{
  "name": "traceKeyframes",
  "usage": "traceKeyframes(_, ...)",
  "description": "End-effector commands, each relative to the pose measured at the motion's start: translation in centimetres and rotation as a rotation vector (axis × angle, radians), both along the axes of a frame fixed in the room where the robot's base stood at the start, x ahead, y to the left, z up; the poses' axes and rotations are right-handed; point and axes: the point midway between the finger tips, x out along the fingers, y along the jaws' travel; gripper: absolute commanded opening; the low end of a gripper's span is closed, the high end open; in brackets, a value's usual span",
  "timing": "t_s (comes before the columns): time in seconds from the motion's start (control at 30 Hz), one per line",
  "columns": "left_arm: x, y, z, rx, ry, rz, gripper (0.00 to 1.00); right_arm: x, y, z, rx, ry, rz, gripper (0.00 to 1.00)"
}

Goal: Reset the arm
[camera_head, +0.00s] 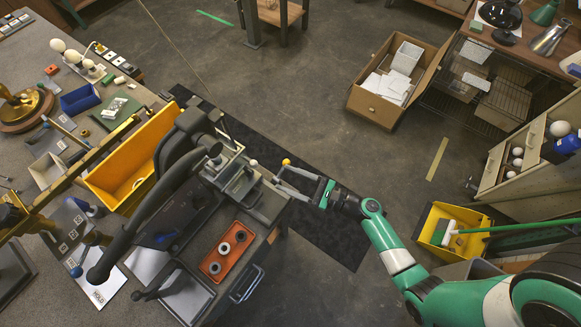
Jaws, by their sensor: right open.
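My right gripper (279,180) reaches in from the right on my green and white arm. Its two grey fingers are apart, with nothing seen between them. The fingertips are by the right edge of a workbench that carries a dark grey machine (180,205). A small yellow ball (286,162) shows at the upper finger; I cannot tell whether it touches. My left gripper is not in view.
A yellow bin (112,179) stands left of the machine. An open cardboard box (373,107) is on the floor.

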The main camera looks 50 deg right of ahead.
Motion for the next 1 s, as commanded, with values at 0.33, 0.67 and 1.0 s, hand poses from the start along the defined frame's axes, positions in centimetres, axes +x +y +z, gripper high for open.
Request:
traceKeyframes(0.33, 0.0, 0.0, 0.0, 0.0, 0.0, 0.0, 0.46, 0.0, 0.0, 0.0, 0.0, 0.0, 0.0, 0.62)
traceKeyframes(0.67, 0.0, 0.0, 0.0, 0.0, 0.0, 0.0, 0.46, 8.0, 2.6, 12.3, -0.808, -0.325, 0.117, 0.62)
traceKeyframes(1.0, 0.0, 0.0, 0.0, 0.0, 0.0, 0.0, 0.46, 10.9, 7.1, 41.7, -2.205, -0.823, -0.403, 0.62)
